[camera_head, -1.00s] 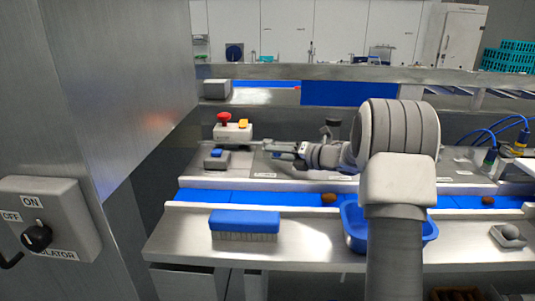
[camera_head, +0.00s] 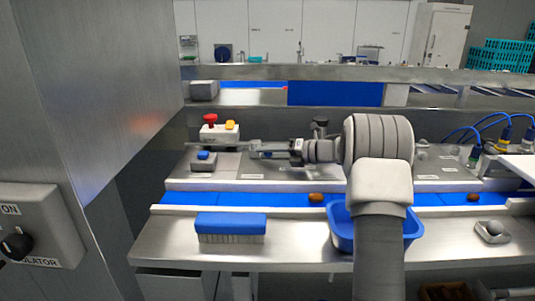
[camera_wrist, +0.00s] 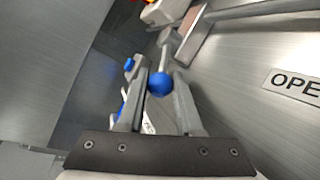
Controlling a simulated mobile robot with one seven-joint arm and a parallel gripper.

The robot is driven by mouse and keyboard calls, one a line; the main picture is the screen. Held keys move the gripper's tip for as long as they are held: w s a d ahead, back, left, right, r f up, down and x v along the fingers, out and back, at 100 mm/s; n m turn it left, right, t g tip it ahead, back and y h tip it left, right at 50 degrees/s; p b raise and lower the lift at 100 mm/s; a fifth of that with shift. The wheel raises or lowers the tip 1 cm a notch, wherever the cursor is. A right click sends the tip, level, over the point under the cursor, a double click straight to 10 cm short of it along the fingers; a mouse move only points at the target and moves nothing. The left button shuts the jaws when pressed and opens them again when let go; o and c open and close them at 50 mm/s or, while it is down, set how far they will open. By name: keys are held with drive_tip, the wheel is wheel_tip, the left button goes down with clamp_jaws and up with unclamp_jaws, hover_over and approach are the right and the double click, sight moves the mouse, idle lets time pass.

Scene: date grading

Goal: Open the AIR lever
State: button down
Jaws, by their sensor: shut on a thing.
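The AIR lever shows in the wrist view as a thin metal rod with a blue ball knob (camera_wrist: 160,84) at its end. My gripper (camera_wrist: 161,72) has one finger on each side of the knob and is shut on it. A label reading "OPE" (camera_wrist: 295,85), cut off by the picture edge, is on the steel plate to the right. In the head view my gripper (camera_head: 264,150) reaches left, low over the steel panel behind the blue belt. The knob cannot be made out there.
A grey box with a blue button (camera_head: 203,156) stands left of my gripper. Behind it is a white box with a red stop button (camera_head: 210,119) and a yellow one. A blue brush (camera_head: 230,224) and blue tub (camera_head: 341,232) are in front. A steel wall (camera_head: 95,90) rises at left.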

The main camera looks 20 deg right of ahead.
drive_tip(key=c, duration=0.9)
unclamp_jaws()
drive_tip(key=shift+o, duration=0.2)
wheel_tip(320, 180, up, 4)
drive_tip(key=shift+d+r+b, duration=0.1)
drive_tip(key=shift+r+b, duration=0.15)
drive_tip(key=shift+b, duration=0.2)
drive_tip(key=s+d+r+b, duration=0.1)
drive_tip(key=s+d+r, duration=0.5)
drive_tip(key=d, duration=0.3)
drive_tip(key=shift+s+r, duration=0.3)
drive_tip(key=shift+s, duration=0.4)
